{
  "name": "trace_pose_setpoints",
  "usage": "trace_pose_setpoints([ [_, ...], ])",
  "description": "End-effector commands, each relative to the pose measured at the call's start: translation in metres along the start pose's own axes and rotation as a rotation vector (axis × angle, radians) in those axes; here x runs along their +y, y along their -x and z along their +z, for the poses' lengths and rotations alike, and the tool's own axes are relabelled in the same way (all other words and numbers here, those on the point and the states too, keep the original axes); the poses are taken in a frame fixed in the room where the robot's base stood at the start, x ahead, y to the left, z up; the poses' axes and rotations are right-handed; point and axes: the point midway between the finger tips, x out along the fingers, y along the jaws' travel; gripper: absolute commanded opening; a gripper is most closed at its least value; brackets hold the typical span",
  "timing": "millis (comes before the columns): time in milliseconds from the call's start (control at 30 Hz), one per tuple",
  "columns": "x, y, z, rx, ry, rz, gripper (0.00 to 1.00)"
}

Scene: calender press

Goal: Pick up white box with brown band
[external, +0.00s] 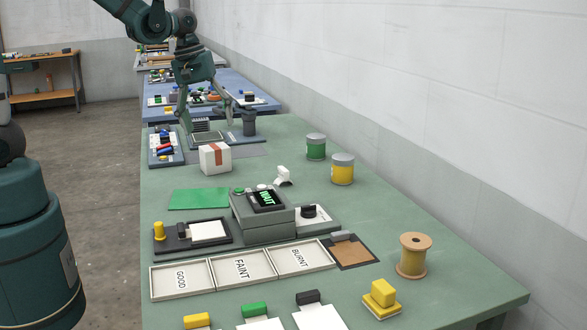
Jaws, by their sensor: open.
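The white box with a brown band (208,160) stands upright on the green table, left of centre. The band runs over its top and down its front. My gripper (212,117) is above and behind the box in the picture, pointing down with its two fingers spread apart. It is open and empty. The fingers appear apart from the box. The exact gap in depth between them cannot be told from this one view.
Green (316,147) and yellow (342,169) cans stand right of the box. Labelled trays (241,268) lie nearer. A spool (413,256) stands at right. A parts tray (164,148) lies left.

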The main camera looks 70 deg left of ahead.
Motion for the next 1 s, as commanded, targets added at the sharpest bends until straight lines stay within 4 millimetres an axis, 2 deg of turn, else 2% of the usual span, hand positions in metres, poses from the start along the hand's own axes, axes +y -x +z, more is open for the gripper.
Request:
trace_pose_setpoints([
  [200,-0.003,-0.012,-0.030,-0.034,0.142,-0.035,0.72],
  [700,-0.023,-0.051,-0.088,-0.109,0.462,-0.119,0.72],
  [1000,-0.034,-0.068,-0.105,-0.133,0.570,-0.152,0.72],
])
